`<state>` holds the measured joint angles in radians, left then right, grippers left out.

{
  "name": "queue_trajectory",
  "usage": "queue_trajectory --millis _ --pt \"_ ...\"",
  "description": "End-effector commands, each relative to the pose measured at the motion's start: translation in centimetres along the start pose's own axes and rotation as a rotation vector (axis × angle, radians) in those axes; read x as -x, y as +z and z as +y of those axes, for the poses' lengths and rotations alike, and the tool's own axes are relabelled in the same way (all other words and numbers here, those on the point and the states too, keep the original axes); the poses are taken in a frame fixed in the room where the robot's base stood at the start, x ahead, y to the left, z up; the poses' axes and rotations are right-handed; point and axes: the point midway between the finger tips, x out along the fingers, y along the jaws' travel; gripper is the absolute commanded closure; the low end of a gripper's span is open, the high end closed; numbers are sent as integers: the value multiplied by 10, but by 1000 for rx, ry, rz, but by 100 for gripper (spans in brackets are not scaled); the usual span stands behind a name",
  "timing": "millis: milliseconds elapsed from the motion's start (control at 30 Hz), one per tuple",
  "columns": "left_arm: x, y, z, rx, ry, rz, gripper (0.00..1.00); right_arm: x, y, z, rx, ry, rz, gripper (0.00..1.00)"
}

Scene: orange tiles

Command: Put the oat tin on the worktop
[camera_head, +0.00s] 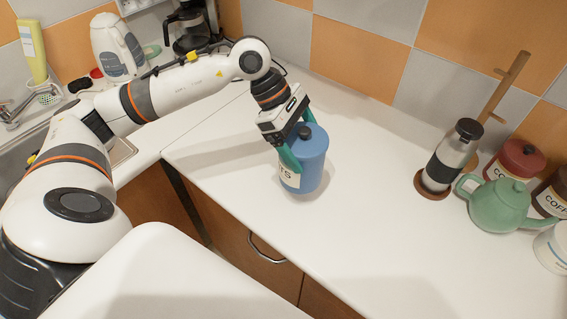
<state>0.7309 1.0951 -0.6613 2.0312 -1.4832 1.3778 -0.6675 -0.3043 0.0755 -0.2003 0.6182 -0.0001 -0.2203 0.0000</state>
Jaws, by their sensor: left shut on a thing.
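The oat tin (314,166) is a blue cylinder with a dark-knobbed lid and a pale label ending in "TS". It is upright at the middle of the white worktop (370,220). Its base looks at or very near the surface; I cannot tell whether it touches. My left gripper (298,150) comes in from the upper left and is shut on the tin, with green fingers on its sides. The far finger is partly hidden behind the tin. My right gripper is not in view.
On the right stand a steel-and-black flask (450,158) on a brown coaster, a green teapot (498,205), a red canister (518,158) and a wooden stand (503,88). A kettle (117,47), coffee maker (190,27) and sink (120,150) are at left. The worktop's front middle is clear.

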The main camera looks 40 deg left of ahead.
Motion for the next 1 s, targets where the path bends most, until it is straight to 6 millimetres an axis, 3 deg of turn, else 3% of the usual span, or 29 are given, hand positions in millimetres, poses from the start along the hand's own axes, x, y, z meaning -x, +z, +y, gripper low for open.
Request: queue_trajectory --millis 200,467,800,1000 --pt "25 3 -15 286 -191 0 80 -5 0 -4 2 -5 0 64" --pt "40 4 -23 451 -291 0 80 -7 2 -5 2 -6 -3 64" --pt "-1 32 -22 469 -296 -2 80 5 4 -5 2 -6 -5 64" --pt "-14 40 -23 468 -297 -1 80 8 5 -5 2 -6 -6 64"
